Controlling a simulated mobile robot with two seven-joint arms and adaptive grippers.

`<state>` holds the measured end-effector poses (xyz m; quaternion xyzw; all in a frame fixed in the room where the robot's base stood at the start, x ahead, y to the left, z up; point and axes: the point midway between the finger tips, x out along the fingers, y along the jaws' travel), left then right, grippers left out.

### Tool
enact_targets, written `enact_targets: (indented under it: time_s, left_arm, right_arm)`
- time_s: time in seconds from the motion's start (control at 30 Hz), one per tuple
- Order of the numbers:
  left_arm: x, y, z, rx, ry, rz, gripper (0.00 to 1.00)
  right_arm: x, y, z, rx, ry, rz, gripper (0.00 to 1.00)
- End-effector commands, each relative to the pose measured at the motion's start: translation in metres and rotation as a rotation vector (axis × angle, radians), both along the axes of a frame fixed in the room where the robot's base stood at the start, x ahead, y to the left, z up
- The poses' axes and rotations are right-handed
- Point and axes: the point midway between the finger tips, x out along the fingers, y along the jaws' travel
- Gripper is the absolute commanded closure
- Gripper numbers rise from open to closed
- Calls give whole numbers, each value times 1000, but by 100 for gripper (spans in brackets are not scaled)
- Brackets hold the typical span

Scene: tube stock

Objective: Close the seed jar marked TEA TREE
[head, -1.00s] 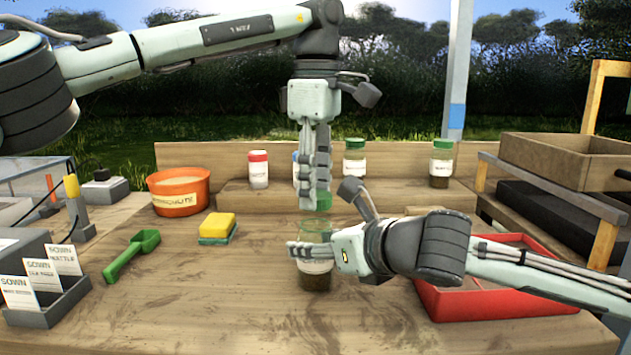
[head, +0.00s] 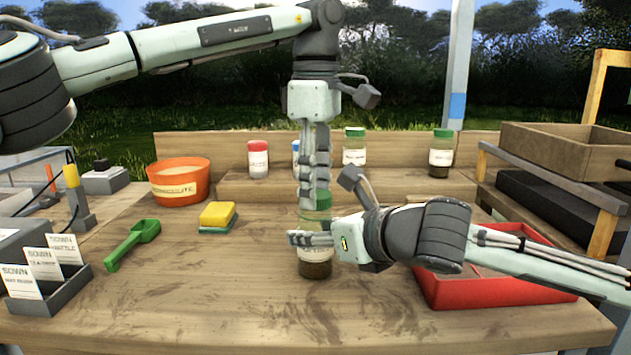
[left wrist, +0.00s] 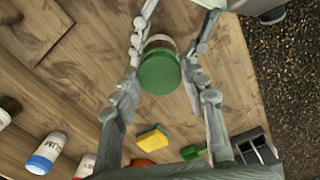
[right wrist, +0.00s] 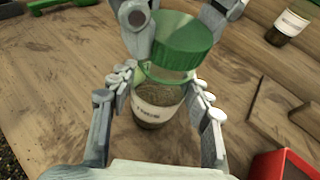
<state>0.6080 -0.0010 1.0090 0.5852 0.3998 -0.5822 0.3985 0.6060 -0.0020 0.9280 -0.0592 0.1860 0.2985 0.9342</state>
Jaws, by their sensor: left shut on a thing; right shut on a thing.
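A clear jar (head: 316,266) with dark contents stands upright on the bench, its label too small to read surely. My right gripper (head: 312,240) is shut around the jar's side from the right; the right wrist view also shows the jar (right wrist: 158,105) between its fingers. My left gripper (head: 314,194), pointing down, is shut on a green lid (head: 322,203). My fingers partly hide both.
Several lidded jars, one red-lidded (head: 258,158) and one green-lidded (head: 441,155), stand on the back shelf. An orange pot (head: 180,186), a sponge (head: 217,215) and a green scoop (head: 131,246) lie left. A red tray (head: 470,296) is close under my right arm.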

Motion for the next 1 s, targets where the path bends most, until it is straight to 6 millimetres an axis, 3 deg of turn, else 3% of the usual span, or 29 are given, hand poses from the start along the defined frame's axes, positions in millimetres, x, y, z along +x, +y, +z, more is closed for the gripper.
enact_targets:
  time_s: [0.4,0.53,0.67,1.0]
  left_arm:
    - [0,0,-8,-1,1,-3,66]
    - [0,0,-8,-1,1,-107,66]
    - [-1,-1,-8,-3,2,-395,66]
    - [0,0,-8,-2,0,-1300,66]
  right_arm:
    - [0,0,0,1,-1,1,100]
    - [0,0,0,1,-1,1,100]
    - [0,0,0,1,-1,1,100]
    - [0,0,0,0,0,0,100]
